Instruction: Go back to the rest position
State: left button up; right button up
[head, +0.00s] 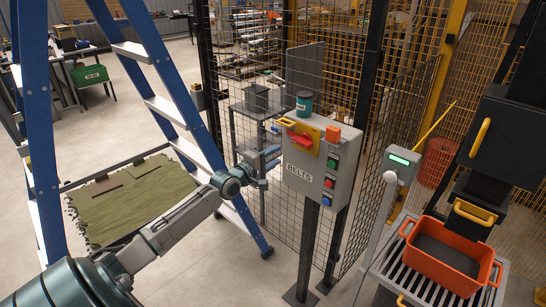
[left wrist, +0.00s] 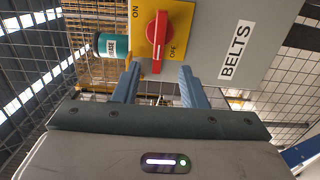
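My left arm reaches in from the left in the head view. My left gripper (head: 270,157) is at the left side of a grey control box (head: 306,182) on a post. In the left wrist view the gripper (left wrist: 158,80) is open, its two blue-grey fingers apart. The red switch handle (left wrist: 158,40) on its yellow plate (left wrist: 144,30), marked ON and OFF, lies ahead of them; its lower end lines up with the gap. I cannot tell whether they touch. The red handle also shows in the head view (head: 299,137). My right gripper is not in view.
A teal-banded can (head: 304,102) stands on the box. Mesh fencing (head: 255,60) is behind it. An orange crate (head: 447,262) sits on rollers at right. The floor (head: 215,265) in front is clear.

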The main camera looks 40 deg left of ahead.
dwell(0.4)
